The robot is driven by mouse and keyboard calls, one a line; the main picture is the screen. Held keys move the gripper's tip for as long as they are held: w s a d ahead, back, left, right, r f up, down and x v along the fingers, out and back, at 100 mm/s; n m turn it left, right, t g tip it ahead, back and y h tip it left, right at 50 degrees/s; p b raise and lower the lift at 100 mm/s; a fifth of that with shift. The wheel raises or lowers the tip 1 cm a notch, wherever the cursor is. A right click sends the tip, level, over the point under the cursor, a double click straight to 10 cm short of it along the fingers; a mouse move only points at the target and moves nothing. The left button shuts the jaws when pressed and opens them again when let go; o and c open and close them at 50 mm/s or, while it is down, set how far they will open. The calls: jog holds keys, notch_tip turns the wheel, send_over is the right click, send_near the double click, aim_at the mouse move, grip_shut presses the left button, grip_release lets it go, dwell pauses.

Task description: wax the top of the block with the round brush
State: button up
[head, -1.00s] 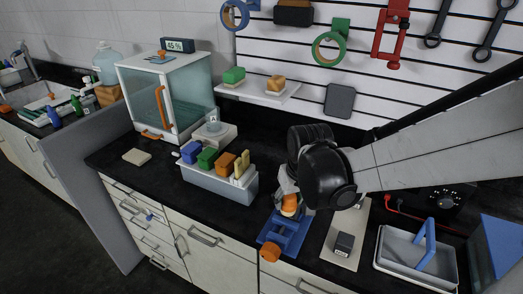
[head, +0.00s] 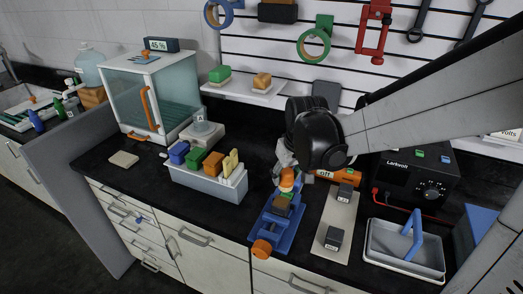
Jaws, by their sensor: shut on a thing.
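The block (head: 281,206), small and brown, sits in a blue vise (head: 268,231) with an orange knob at its near end. My gripper (head: 286,169) is shut on the round brush (head: 287,179), of which an orange part with a pale band shows. The brush is upright, just above the far end of the block. My dark wrist hides part of the gripper. I cannot tell whether the brush touches the block; its bristles are not clear.
To the right are a beige board (head: 338,219) with two dark labelled blocks, an orange device (head: 337,176) and a tray (head: 378,257) with a blue handle. A black power unit (head: 419,180) stands behind.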

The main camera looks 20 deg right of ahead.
aim_at(287, 170)
jog(key=shift+w+r+p, duration=0.2)
jog(key=shift+r+p, duration=0.3)
jog(key=shift+r, duration=0.4)
jog(key=shift+r+p, duration=1.05)
jog(key=shift+r, duration=0.6)
jog(key=shift+s+d, duration=0.1)
